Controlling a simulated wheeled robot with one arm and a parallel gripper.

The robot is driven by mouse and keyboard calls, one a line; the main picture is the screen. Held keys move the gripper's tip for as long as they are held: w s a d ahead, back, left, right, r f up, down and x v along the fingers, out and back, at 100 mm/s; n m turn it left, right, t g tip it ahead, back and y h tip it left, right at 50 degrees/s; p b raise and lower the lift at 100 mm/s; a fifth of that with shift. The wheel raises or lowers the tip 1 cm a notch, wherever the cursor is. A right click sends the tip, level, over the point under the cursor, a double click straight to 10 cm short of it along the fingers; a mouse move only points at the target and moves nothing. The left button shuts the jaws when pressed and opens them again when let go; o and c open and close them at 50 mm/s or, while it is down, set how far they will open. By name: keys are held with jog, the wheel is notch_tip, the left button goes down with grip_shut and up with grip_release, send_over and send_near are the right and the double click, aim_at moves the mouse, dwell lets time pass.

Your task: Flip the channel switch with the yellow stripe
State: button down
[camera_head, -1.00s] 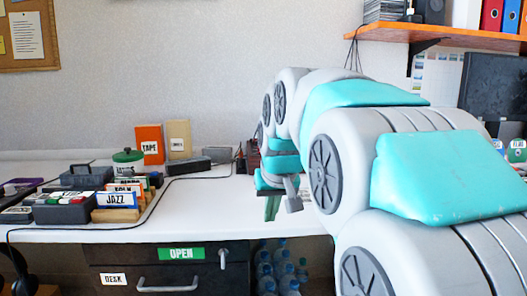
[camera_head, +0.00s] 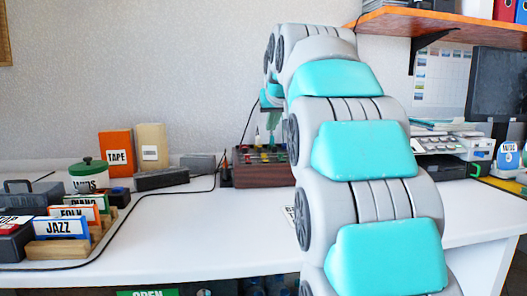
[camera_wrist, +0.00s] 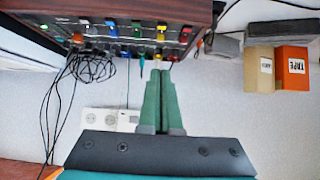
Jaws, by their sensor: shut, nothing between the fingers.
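A dark reddish-brown switch box (camera_head: 238,180) stands at the back of the white desk, left of my arm. Small coloured parts show on it, among them red, green and yellow. In the wrist view the box (camera_wrist: 188,12) is at the top, with rows of small coloured switches. My gripper (camera_head: 273,135) hangs above the box, fingers down. In the wrist view my gripper (camera_wrist: 159,72) has its green fingers shut, tips near the middle switches; contact is unclear.
A black cable (camera_head: 140,197) runs across the desk. Orange (camera_head: 115,142) and tan (camera_head: 151,147) boxes stand at the back, left of the switch box. Record dividers (camera_head: 60,228) fill the left. A wooden shelf (camera_head: 440,20) is above right. The desk's middle front is clear.

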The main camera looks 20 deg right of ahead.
jog(key=shift+w+r, duration=0.1)
jog(key=shift+w, duration=0.1)
send_near(264, 157)
jog(key=w, duration=0.1)
jog(key=w+d+f, duration=0.1)
jog(key=w+b, duration=0.1)
jog(key=w, duration=0.1)
jog(key=shift+d+f, duration=0.2)
jog(key=shift+d, duration=0.05)
jog(key=shift+w+f, duration=0.2)
jog(key=shift+f, duration=0.95)
jog(key=shift+w+p, duration=0.1)
jog(key=shift+p, duration=0.2)
